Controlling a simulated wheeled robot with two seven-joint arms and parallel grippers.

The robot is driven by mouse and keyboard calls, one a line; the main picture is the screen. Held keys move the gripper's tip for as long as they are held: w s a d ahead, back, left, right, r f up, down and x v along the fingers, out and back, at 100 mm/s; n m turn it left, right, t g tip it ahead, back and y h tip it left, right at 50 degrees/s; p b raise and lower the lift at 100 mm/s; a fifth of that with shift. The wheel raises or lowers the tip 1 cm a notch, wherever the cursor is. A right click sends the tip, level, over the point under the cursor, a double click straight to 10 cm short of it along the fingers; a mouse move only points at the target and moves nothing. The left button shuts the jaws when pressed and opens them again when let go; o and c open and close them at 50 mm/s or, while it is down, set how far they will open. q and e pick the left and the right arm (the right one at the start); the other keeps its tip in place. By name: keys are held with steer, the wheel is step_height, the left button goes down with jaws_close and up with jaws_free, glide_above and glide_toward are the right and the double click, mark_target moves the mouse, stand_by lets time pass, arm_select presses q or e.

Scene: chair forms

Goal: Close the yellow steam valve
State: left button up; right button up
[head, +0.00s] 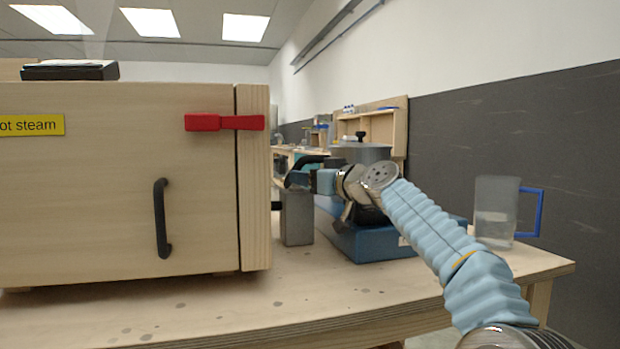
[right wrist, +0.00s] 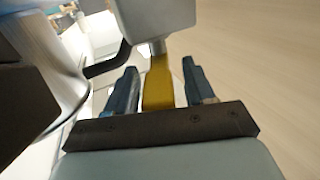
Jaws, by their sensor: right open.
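The yellow steam valve handle (right wrist: 159,85) shows in the right wrist view as a flat yellow bar below a pale grey body (right wrist: 155,14). My right gripper (right wrist: 159,66) is open, with one blue finger on each side of the handle and gaps visible between. In the head view my right gripper (head: 298,174) is just right of the wooden steam box (head: 110,220), above a grey block (head: 297,218). The yellow handle cannot be made out there. My left gripper is not in view.
The box carries a red latch (head: 222,122), a black handle (head: 162,218) and a yellow label (head: 32,125). A metal pot (head: 362,152) stands over a blue base (head: 372,242) behind my arm. A clear jug (head: 496,212) stands at the right. The table's front (head: 330,290) is clear.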

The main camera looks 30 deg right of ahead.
steer(key=s+d+b, duration=0.2)
steer(key=s+b, duration=0.2)
steer(key=s, duration=0.9)
steer(key=shift+s, duration=0.3)
steer(key=shift+d, duration=0.1)
